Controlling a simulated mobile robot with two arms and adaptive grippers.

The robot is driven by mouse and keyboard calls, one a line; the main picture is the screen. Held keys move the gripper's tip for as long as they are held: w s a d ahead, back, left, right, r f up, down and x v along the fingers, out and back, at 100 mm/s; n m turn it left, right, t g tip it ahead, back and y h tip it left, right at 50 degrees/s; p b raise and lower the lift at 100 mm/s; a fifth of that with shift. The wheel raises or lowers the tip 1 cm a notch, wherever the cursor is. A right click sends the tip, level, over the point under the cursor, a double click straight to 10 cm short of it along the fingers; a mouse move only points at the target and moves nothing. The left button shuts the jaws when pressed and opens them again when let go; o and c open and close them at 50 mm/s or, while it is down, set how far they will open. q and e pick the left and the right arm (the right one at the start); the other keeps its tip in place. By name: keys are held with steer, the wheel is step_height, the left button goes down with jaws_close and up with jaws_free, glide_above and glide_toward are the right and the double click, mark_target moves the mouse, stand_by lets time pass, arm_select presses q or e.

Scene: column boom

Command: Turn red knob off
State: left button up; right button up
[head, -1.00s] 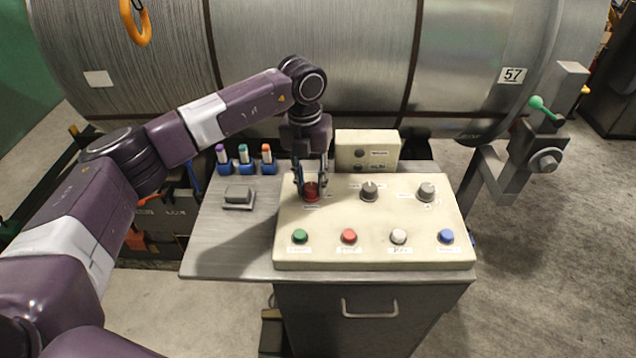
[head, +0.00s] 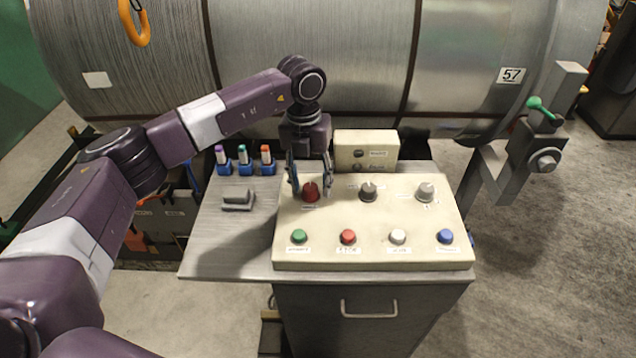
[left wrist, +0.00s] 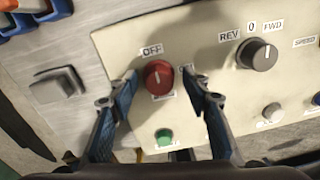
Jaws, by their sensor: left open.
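The red knob (head: 310,191) sits at the upper left of the beige control panel (head: 330,218). In the left wrist view the red knob (left wrist: 158,77) has an OFF label (left wrist: 152,50) just above it; a second label at its right is partly hidden by a fingertip. My left gripper (head: 310,188) points down over the knob, with its blue-grey fingers apart on either side. In the left wrist view the open fingers (left wrist: 160,82) flank the knob; I cannot tell whether they touch it. My right gripper is not in view.
Two grey knobs (head: 368,191) (head: 426,191) stand to the right of the red one. Green (head: 299,236), red (head: 348,237), white (head: 398,237) and blue (head: 445,236) buttons line the front. A small box (head: 366,146) stands behind the panel. A grey block (head: 238,200) lies at the left.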

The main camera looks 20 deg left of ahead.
mark_target(310, 186)
arm_select(q)
step_height(310, 186, up, 12)
stand_by(0.4)
steer(key=shift+a, duration=0.1)
